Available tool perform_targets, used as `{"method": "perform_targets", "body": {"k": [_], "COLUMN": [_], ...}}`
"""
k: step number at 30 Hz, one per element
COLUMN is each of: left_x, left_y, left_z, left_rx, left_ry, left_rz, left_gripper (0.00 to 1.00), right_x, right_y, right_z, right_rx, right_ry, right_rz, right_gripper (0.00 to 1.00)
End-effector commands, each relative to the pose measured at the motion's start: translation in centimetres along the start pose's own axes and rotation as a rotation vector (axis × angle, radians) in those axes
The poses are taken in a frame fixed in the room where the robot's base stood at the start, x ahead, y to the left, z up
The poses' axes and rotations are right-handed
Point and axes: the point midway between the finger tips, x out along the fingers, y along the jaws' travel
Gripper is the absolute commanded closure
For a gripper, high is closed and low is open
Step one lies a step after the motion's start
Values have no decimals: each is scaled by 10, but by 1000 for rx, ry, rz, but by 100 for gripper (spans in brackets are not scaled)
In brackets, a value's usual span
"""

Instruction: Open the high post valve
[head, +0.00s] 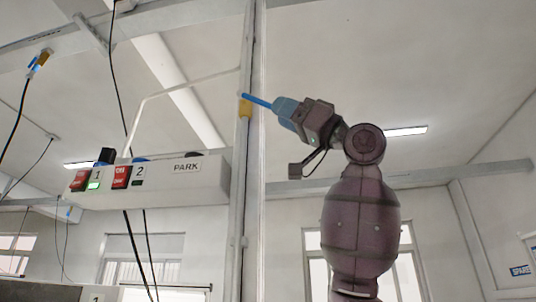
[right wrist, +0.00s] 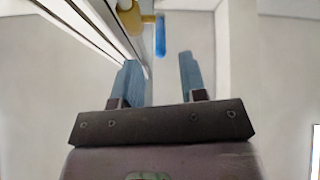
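The high post valve has a yellow body (head: 245,107) on the tall post (head: 239,185) and a blue handle (head: 256,100) sticking out to the right, tilted slightly down. In the right wrist view, the yellow body (right wrist: 130,18) is at the top and the blue handle (right wrist: 160,35) points down the picture. My right gripper (head: 277,106) is close to the handle's free end. In the right wrist view, its two blue fingers (right wrist: 159,58) are apart with nothing between them. The handle is just beyond the tips, between their lines; I cannot tell the exact gap. My left gripper is not in view.
A white box (head: 205,185) labelled PARK, with red switches (head: 121,176) numbered 1 and 2, is left of the post. Another blue and yellow fitting (head: 40,62) hangs at upper left with a black cable. The space right of the post is open around my arm.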

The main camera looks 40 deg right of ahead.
Motion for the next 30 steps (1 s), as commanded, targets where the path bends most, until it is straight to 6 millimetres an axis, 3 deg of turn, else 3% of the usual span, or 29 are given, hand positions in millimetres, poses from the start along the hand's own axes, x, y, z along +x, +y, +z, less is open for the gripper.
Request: {"method": "perform_targets", "body": {"k": [3, 9, 20, 23, 26, 28, 30], "left_x": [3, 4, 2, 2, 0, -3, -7], "left_y": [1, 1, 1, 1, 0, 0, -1], "left_z": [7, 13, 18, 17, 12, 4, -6], "left_rx": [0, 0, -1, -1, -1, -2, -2], "left_ry": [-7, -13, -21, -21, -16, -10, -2], "left_rz": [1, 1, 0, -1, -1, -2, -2], "left_gripper": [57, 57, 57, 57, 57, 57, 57], "right_x": [-21, -43, -49, -49, -50, -53, -56], "right_y": [1, 1, 0, -1, -8, -17, -23], "right_z": [3, 1, 0, -2, -21, -45, -76], "right_rx": [-2, 0, 0, -1, -13, -28, -34], "right_ry": [-1, -1, 0, 2, 25, 55, 88], "right_rz": [2, 1, 0, -1, -11, -20, -27], "right_gripper": [61, 61, 61, 72, 87, 98, 100]}}
